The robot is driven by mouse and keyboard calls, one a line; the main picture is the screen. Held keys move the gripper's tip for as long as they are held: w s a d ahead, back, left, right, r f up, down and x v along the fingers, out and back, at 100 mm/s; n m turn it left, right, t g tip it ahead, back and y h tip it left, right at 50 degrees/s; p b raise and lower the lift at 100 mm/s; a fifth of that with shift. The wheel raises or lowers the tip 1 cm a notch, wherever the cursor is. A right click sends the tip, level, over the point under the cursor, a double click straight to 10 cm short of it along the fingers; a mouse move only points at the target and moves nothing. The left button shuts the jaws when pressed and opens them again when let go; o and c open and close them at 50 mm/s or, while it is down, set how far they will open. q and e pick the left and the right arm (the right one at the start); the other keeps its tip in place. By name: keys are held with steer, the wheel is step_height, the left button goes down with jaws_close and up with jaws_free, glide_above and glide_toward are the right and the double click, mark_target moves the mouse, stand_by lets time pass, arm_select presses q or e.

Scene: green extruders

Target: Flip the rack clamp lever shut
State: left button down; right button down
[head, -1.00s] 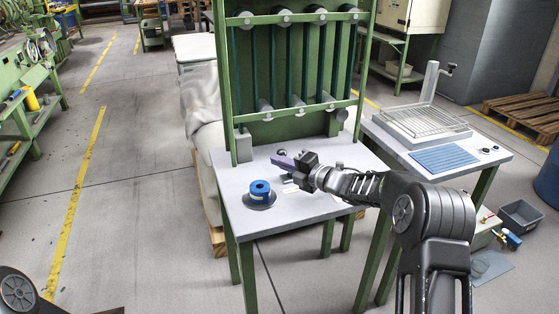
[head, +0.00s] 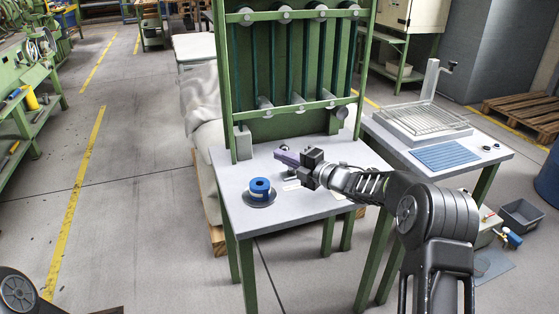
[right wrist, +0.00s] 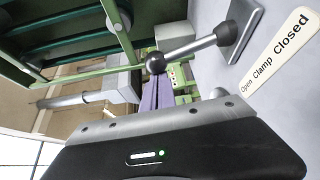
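The clamp lever (right wrist: 190,49) shows in the right wrist view as a silver rod with a dark ball knob, running from a dark pivot on a grey plate. It leans left, toward the "Open" side of the label (right wrist: 275,55) reading "Open Clamp Closed". My right gripper (right wrist: 157,92) has purple fingers, together and empty, with their tips by the ball knob; whether they touch it I cannot tell. In the head view the right gripper (head: 284,157) is low over the grey table (head: 300,208), in front of the green rack (head: 231,90). My left gripper is out of view.
A blue spool (head: 260,186) on a dark disc stands on the table, left of my right gripper. A second table (head: 485,165) to the right holds a wire-grid tray (head: 425,120) and a blue ribbed mat (head: 445,157). The table's front is mostly clear.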

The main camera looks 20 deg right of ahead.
mark_target(288, 149)
steer(key=d+m+b, duration=0.1)
steer(key=d+m+t+b, duration=0.1)
steer(key=d+m+b, duration=0.1)
steer(key=b, duration=0.1)
steer(key=shift+w+d+r+t+y, duration=0.15)
steer(key=shift+d+r+t+y, duration=0.15)
steer(key=shift+d+y, duration=0.1)
steer(key=d+m+b, duration=0.1)
steer(key=d+b, duration=0.1)
steer(key=d, duration=0.1)
steer(key=shift+w+m+t, duration=0.1)
steer(key=shift+m+t, duration=0.2)
steer(key=shift+t, duration=0.1)
steer(key=shift+d, duration=0.15)
